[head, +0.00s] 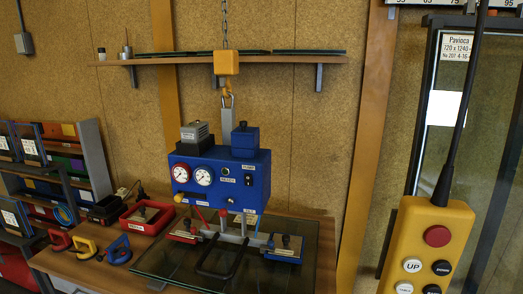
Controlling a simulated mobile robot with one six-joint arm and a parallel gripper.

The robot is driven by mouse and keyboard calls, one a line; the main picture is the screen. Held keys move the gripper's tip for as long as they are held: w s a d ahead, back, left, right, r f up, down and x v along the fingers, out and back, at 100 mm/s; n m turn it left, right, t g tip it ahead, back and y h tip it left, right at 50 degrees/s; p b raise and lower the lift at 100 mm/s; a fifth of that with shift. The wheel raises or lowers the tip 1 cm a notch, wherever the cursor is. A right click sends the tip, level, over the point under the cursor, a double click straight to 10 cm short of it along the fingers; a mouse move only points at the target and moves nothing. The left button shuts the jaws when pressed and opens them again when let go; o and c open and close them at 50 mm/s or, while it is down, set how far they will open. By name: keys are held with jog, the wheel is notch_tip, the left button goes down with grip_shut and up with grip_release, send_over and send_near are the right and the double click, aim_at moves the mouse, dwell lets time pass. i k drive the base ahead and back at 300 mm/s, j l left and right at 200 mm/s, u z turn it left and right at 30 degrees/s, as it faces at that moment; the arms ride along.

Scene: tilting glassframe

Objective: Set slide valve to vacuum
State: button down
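A blue vacuum lifter box (218,178) hangs by a hook and chain above a wooden table. Its front has two round gauges, small labels and a black switch (248,180). Small fittings show along its lower edge, including a yellow piece (181,198) at the left and a small red piece (223,213) near the middle. The slide valve is too small to pick out for sure, and its position cannot be read. Below the box are a black handle loop and pads on a dark glass pane (165,262). My gripper is not in view.
A yellow pendant (428,243) with a red button and several black and white ones hangs at the front right. A shelf (270,60) spans the wall behind.

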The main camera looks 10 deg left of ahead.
aim_at(179, 198)
jog(key=u, duration=1.25)
jog(key=i+j+u, duration=0.15)
jog(key=i, duration=0.4)
jog(key=i+u, duration=0.15)
jog(key=i, duration=0.4)
jog(key=j, duration=0.1)
